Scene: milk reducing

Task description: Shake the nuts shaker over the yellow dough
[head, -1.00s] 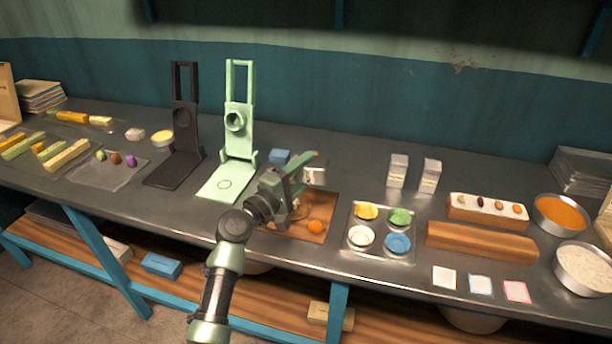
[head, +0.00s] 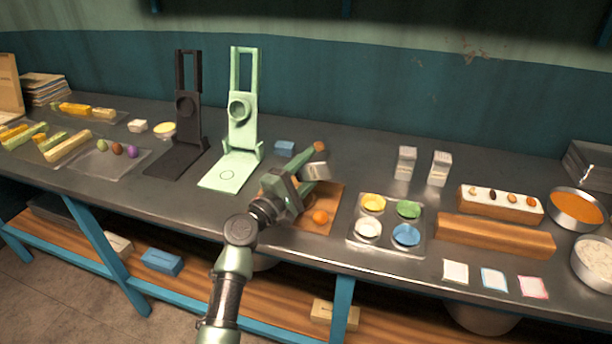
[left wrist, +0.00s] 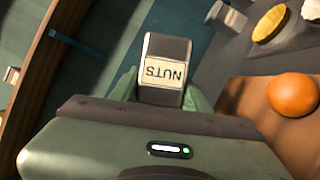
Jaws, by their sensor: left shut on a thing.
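My left gripper (head: 300,183) is shut on the nuts shaker (head: 316,171), a small grey box held tilted in the air above the wooden board. In the left wrist view the shaker (left wrist: 165,70) shows its pale NUTS label upside down between the fingers. An orange ball (head: 320,217) lies on the board (head: 324,194), below the shaker in the picture; it also shows in the left wrist view (left wrist: 293,95). A yellow round (head: 373,203) sits in a metal tray (head: 388,222) to the right. My right gripper is out of view.
The tray also holds green, white and blue rounds. Two more shakers (head: 405,163) stand behind it. A pale green press (head: 238,125) and a black press (head: 187,115) stand at the left. A wooden block (head: 495,234) and metal bowls (head: 578,209) are at the right.

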